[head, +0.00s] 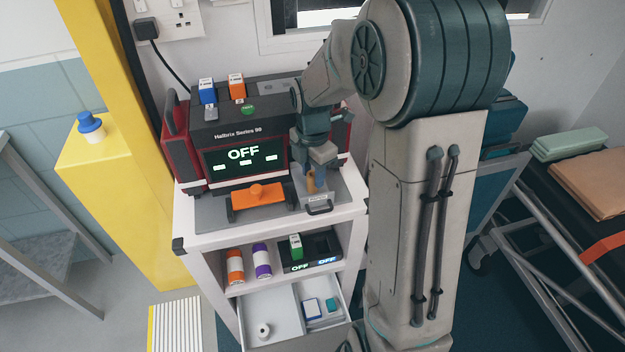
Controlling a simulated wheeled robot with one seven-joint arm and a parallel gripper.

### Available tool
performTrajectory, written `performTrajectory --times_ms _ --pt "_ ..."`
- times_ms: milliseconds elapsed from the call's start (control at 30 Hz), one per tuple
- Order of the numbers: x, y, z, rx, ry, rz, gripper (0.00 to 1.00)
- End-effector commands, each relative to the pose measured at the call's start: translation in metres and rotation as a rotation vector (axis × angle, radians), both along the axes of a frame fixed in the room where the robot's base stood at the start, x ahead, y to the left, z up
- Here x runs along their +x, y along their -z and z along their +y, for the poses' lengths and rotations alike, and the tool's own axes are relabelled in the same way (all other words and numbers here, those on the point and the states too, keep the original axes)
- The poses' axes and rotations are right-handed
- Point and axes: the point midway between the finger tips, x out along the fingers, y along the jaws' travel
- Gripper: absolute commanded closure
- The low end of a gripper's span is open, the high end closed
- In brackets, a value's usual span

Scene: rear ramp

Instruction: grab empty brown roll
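A small brown roll (311,182) stands in a grey open-topped holder (319,197) with a dark handle, at the right front of the trolley top. My gripper (314,172) is pointed down right at the roll, with its fingers at the roll's upper part. The fingers partly hide the roll. The view is too small to tell whether they are closed on it or just beside it.
The holder stands in front of a red and black machine (228,134) showing "OFF". An orange-handled part (258,195) lies to its left. Below, a shelf holds an orange roll (235,267), a purple roll (262,261) and a black box (309,250). An open drawer (283,313) sticks out underneath.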

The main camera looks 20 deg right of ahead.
Motion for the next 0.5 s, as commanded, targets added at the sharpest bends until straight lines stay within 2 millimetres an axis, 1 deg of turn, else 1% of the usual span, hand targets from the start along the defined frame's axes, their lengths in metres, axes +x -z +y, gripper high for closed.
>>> performTrajectory --times_ms 100,200,467,500 --pt "0.0 0.018 0.001 0.0 0.0 0.004 0.66" --pt "0.0 0.027 0.001 0.0 0.001 0.002 0.66" --pt "0.001 0.03 0.001 -0.001 0.001 -0.001 0.66" --pt "0.001 0.03 0.001 -0.001 0.001 -0.001 0.74"
